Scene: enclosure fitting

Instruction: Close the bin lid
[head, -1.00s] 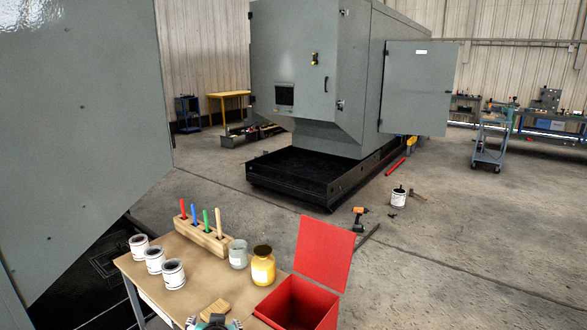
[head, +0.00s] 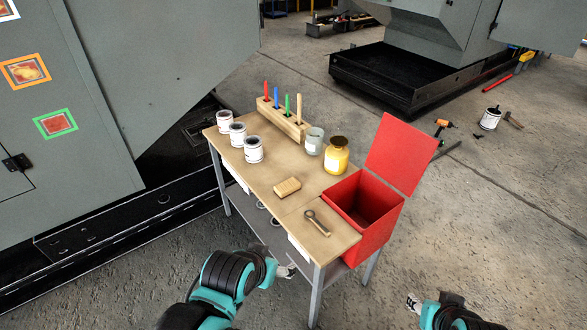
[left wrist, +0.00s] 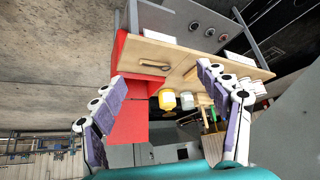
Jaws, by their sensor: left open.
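The red bin (head: 374,236) is attached at the right end of the workbench (head: 240,172). Its red lid (head: 400,154) stands up and tilted back, so the dark inside shows. In the left wrist view the bin (left wrist: 128,58) and the lid (left wrist: 128,125) appear between and beside the fingers. My left gripper (head: 287,270) is in front of the bench, left of the bin and apart from it. In the left wrist view my left gripper (left wrist: 162,72) is open and empty. My right gripper (head: 413,302) is low at the right, mostly hidden by its wrist.
The bench holds paint cans (head: 237,133), a tool block (head: 284,119), a glass jar (head: 314,141), a yellow jar (head: 336,156), a brush (head: 287,187) and a wrench (head: 317,222). A grey enclosure (head: 150,80) stands left.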

